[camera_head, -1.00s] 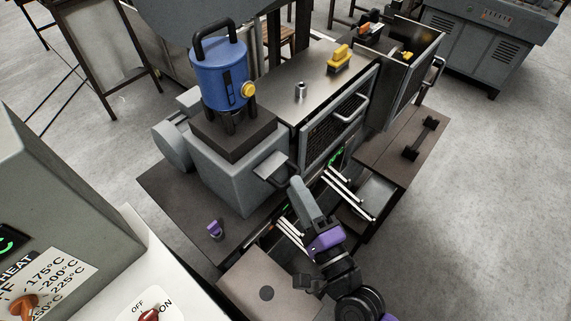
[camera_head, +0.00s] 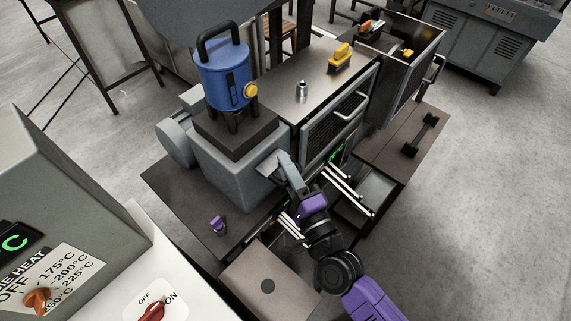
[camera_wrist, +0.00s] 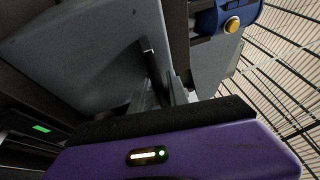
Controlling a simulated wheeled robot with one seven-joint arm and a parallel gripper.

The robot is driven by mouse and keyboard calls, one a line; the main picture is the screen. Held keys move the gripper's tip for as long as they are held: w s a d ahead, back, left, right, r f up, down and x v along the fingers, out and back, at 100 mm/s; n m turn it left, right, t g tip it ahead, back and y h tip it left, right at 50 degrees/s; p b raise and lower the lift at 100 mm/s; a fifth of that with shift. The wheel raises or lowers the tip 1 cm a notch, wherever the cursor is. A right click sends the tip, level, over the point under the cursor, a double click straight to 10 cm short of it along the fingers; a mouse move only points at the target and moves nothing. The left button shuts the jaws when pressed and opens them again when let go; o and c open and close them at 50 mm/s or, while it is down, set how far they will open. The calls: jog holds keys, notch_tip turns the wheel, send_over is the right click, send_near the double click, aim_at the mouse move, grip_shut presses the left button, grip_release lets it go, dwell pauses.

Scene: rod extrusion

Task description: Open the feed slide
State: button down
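The blue hopper (camera_head: 222,78) with a yellow knob stands on a dark block above a grey machine housing (camera_head: 228,165). A small grey plate, which looks like the feed slide (camera_head: 267,164), sticks out from the housing's right side. My gripper (camera_head: 285,163) is at this plate and partly covers it. In the wrist view, my fingers (camera_wrist: 162,95) point at a dark narrow bar (camera_wrist: 149,58) in front of a grey surface. The fingertips are dark and crowded there, so I cannot tell whether they are closed on the bar. The blue hopper also shows in the wrist view (camera_wrist: 222,14).
Several pale rods (camera_head: 345,187) lie right of my wrist, below an oven-like box with a barred door (camera_head: 335,125). A brown table (camera_head: 270,285) is in front.

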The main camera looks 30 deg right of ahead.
jog(key=shift+w+r, duration=0.1)
jog(key=shift+r, duration=0.5)
dwell(0.8)
jog(key=s, duration=0.1)
jog(key=s+d+b, duration=0.1)
jog(key=s, duration=0.2)
jog(key=shift+s+d+b, duration=0.25)
jog(key=shift+s+b, duration=0.05)
jog(key=shift+b, duration=0.1)
jog(key=c, duration=1.5)
grip_release()
jog(key=shift+o, duration=0.2)
jog(key=shift+f, duration=0.3)
jog(key=shift+s+f, duration=0.1)
jog(key=shift+s, duration=0.05)
